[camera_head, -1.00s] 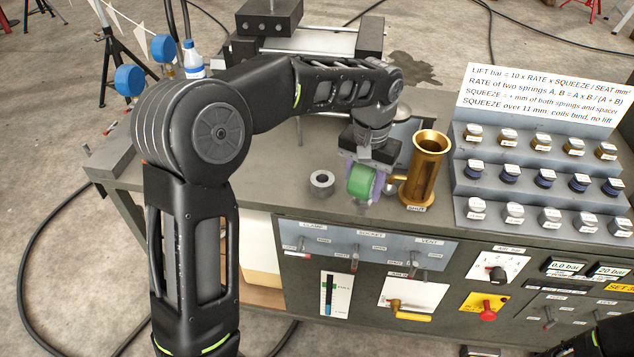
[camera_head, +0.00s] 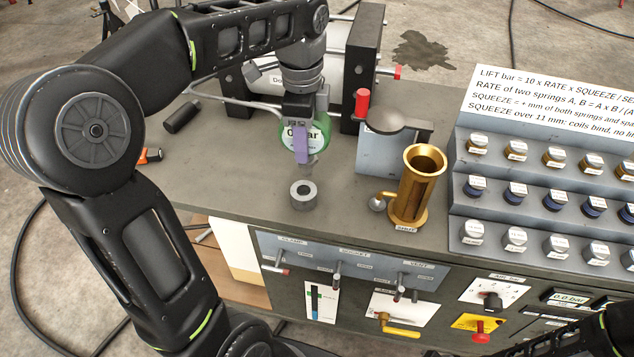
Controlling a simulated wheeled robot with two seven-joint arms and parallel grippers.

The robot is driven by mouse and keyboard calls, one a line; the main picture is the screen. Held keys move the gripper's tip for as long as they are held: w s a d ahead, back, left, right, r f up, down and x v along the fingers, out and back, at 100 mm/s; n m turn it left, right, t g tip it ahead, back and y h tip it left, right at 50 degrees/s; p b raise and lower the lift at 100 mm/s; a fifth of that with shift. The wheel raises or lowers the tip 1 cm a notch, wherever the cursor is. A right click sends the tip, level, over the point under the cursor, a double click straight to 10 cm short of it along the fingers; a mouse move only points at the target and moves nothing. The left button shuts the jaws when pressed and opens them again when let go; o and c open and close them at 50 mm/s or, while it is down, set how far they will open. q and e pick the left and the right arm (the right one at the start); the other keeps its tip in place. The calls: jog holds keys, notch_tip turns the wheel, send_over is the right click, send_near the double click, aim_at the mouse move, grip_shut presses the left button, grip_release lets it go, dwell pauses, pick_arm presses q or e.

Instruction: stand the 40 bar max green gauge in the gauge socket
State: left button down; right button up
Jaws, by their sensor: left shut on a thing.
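My left gripper (camera_head: 302,145) is shut on the green gauge (camera_head: 318,132). The gauge is round and held upright, its pale dial facing the camera. Part of the lettering, ending in "bar", shows; a purple finger covers some of it, so the full figure cannot be read. A grey ring-shaped socket (camera_head: 303,196) with a dark hole stands on the bench just below and in front of the gauge. The gauge's lower end appears above the socket and apart from it. My right gripper is out of view; only a dark piece of arm shows at the lower right.
A brass cylinder (camera_head: 417,190) stands right of the socket, near a grey block (camera_head: 392,145) with a curved top. Behind is a clamp-like frame (camera_head: 365,65) with a red handle. A stepped rack (camera_head: 540,180) of labelled springs fills the right.

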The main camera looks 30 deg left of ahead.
aim_at(303, 173)
pick_arm(q)
jog(key=shift+a+r+m, duration=0.3)
jog(key=shift+m, duration=0.2)
jog(key=shift+s, duration=0.1)
jog(key=shift+f+p, duration=0.3)
jog(key=shift+f, duration=2.85)
jog(key=shift+f, duration=1.85)
jog(key=c, duration=0.8)
grip_release()
jog(key=shift+f, duration=0.15)
